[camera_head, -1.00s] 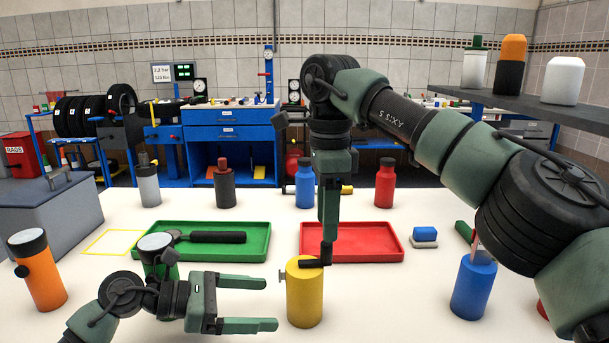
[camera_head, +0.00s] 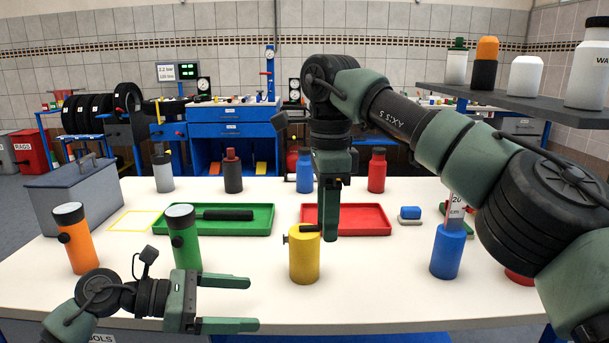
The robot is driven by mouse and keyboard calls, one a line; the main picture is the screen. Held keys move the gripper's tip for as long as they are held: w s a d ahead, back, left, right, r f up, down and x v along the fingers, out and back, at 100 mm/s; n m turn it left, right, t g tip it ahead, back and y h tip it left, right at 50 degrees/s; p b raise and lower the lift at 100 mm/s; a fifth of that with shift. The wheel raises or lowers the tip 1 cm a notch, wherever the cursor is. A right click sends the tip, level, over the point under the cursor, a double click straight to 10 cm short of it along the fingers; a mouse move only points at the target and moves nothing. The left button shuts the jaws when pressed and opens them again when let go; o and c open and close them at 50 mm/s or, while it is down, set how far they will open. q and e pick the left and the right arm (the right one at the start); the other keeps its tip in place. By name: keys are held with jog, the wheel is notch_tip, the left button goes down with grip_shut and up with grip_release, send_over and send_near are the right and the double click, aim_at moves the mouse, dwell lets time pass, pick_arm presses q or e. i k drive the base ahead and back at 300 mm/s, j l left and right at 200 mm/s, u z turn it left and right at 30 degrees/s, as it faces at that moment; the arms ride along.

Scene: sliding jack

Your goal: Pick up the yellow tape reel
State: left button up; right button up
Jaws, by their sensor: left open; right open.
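The yellow tape reel is most likely the upright yellow cylinder (camera_head: 304,261) at the table's front middle, with a black crank on top and a small knob at its left. My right gripper (camera_head: 331,238) points down just right of its top; its fingers overlap in this view, and I cannot tell whether it touches the crank. It is open, with nothing seen in it. My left gripper (camera_head: 254,304) is open and empty, low in front and left of the yellow cylinder, its fingers pointing right.
A green cylinder (camera_head: 184,240) and an orange one (camera_head: 76,240) stand at left, a blue one (camera_head: 448,252) at right. Green (camera_head: 262,219) and red (camera_head: 383,220) trays lie behind. Several bottles line the back. A shelf (camera_head: 520,103) hangs upper right.

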aim_at(303, 246)
jog(key=k, duration=1.1)
